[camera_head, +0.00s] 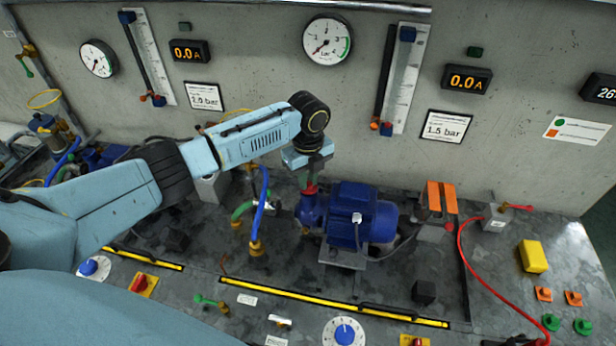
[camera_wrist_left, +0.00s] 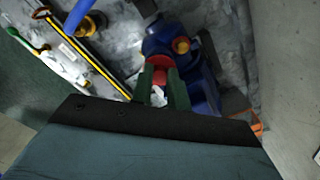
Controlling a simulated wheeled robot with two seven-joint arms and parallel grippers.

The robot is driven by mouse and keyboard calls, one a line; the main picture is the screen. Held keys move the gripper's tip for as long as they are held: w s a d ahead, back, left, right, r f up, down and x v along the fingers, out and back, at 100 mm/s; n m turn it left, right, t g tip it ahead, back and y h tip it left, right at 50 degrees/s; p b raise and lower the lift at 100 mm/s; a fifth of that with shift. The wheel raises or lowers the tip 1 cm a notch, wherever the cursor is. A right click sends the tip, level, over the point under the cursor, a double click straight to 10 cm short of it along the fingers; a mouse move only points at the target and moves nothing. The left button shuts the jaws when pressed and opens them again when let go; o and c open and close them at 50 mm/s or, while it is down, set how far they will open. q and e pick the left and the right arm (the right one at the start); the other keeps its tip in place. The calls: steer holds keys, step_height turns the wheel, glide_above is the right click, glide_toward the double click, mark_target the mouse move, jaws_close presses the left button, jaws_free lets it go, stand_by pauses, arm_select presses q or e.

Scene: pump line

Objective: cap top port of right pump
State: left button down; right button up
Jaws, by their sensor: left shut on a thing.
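The right pump (camera_head: 362,213) is a blue motor with a blue pump head at its left end; it also shows in the left wrist view (camera_wrist_left: 158,43). My left gripper (camera_head: 309,182) points down above the pump head. In the left wrist view its dark green fingers (camera_wrist_left: 160,82) are shut on a red cap (camera_wrist_left: 160,65). The red cap also shows in the head view (camera_head: 310,189), right at the top of the pump head. The top port is hidden beneath the cap. I cannot tell whether the cap is seated on it. My right gripper is not in view.
A blue hose (camera_head: 263,200) with brass fittings stands left of the pump. An orange-topped block (camera_head: 441,197) and a red cable (camera_head: 482,283) are to the right. A grey wall with gauges (camera_head: 327,41) rises close behind. A yellow-striped edge (camera_head: 330,302) runs in front.

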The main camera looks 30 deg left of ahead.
arm_select(q)
steer(key=shift+f, duration=0.45)
stand_by(0.4)
steer(key=c, duration=1.3)
jaws_free()
steer(key=shift+r, duration=0.15)
step_height(320, 180, up, 6)
steer(key=p, duration=0.5)
steer(key=shift+p, duration=0.4)
step_height(320, 180, up, 13)
steer(key=shift+r+b, duration=0.1)
steer(key=shift+b, duration=0.75)
steer(key=shift+s, duration=0.1)
